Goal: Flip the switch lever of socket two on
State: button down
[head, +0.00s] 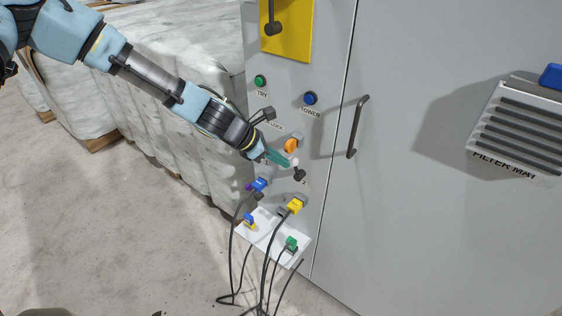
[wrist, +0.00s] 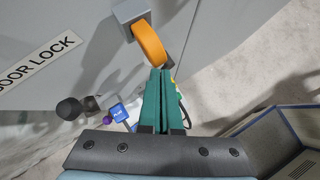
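The socket two switch lever is a short black lever with a round knob (head: 299,175), beside the number 2 on the grey cabinet front. A black ball-ended lever, seemingly the same one, shows left of my fingers in the wrist view (wrist: 70,108). A yellow plug (head: 296,205) sits below it. My gripper (head: 283,160) has teal fingers, pressed together with nothing seen between them in the wrist view (wrist: 160,75). The fingertips are just up and left of the lever in the head view, close to the orange door lock knob (head: 291,145). I cannot tell whether they touch anything.
A blue plug (head: 260,184) and a purple knob (head: 249,187) are left of the lever. A white shelf (head: 268,243) with more plugs and hanging black cables is below. A door handle (head: 357,127) is to the right. Wrapped bales (head: 190,120) stand behind my arm.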

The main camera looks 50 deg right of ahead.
jog(key=shift+s+r+m+t, duration=0.15)
jog(key=shift+s+t, duration=0.15)
jog(key=shift+s, duration=0.1)
jog(key=shift+s+r+m+t, duration=0.1)
jog(key=shift+s+m+t, duration=0.05)
jog(key=shift+s+t, duration=0.2)
jog(key=shift+r, duration=0.15)
jog(key=shift+r+p, duration=0.45)
jog(key=shift+r, duration=0.25)
